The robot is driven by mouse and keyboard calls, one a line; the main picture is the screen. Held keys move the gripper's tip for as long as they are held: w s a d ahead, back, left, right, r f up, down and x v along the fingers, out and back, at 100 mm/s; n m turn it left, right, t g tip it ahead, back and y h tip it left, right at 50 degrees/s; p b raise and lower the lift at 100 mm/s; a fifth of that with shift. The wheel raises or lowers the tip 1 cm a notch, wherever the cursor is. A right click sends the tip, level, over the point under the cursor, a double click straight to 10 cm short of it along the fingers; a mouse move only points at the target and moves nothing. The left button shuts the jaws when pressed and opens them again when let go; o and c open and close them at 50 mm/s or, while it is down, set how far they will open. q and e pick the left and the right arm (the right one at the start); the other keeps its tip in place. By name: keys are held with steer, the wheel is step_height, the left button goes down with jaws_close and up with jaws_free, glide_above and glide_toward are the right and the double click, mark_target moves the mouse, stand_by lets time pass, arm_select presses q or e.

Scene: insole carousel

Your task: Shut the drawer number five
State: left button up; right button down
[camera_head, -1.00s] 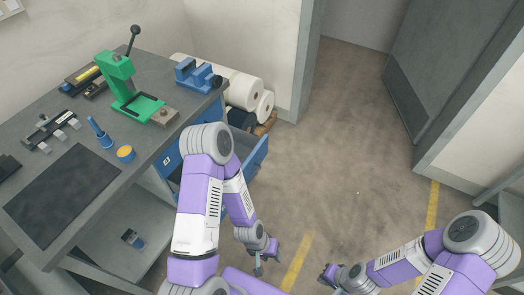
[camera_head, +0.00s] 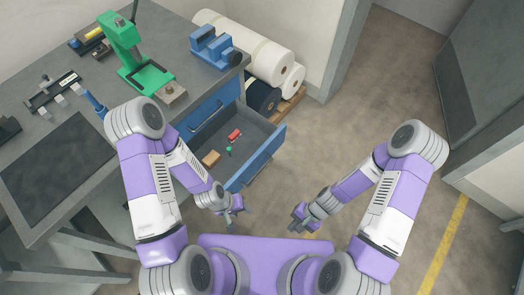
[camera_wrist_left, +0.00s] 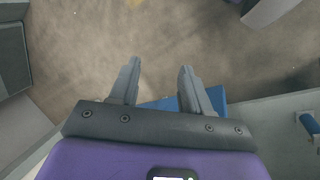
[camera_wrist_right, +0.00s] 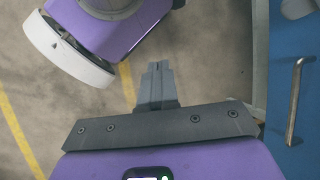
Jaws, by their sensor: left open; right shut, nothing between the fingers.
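An open blue drawer (camera_head: 258,160) sticks out of the bench; its grey inside holds a red item (camera_head: 234,135), a small green item (camera_head: 229,151) and a tan block (camera_head: 211,158). I cannot read a number on it. My left gripper (camera_head: 234,210) is open and empty, just in front of the drawer's near corner; its spread fingers show in the left wrist view (camera_wrist_left: 158,78). My right gripper (camera_head: 299,222) is shut and empty, to the right of the drawer and apart from it. In the right wrist view its fingers (camera_wrist_right: 158,70) are together, left of a blue panel with a metal handle (camera_wrist_right: 295,100).
A shut blue drawer (camera_head: 208,112) sits above the open one. The bench top carries a green press (camera_head: 130,60) and a blue vise (camera_head: 214,47). White rolls (camera_head: 262,52) lie on a pallet behind the drawer. The floor to the right (camera_head: 330,135) is clear.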

steer(key=a+m+y+b, duration=0.1)
steer(key=a+m+y, duration=0.2)
steer(key=m+y, duration=0.2)
steer(key=m+t+y+b, duration=0.2)
steer(key=m+t+y, duration=0.2)
steer(key=m+t, duration=0.95)
glide_toward(263, 150)
steer(key=b+x, duration=0.1)
steer(key=x, duration=0.1)
steer(key=b+x, duration=0.1)
steer(key=x, duration=0.1)
steer(key=b+x, duration=0.1)
steer(key=x, duration=0.1)
steer(key=shift+f, duration=0.25)
steer(key=shift+w+a+b, duration=0.2)
steer(key=shift+a+b, duration=0.1)
steer(key=shift+b, duration=0.05)
steer(key=shift+w+r, duration=0.1)
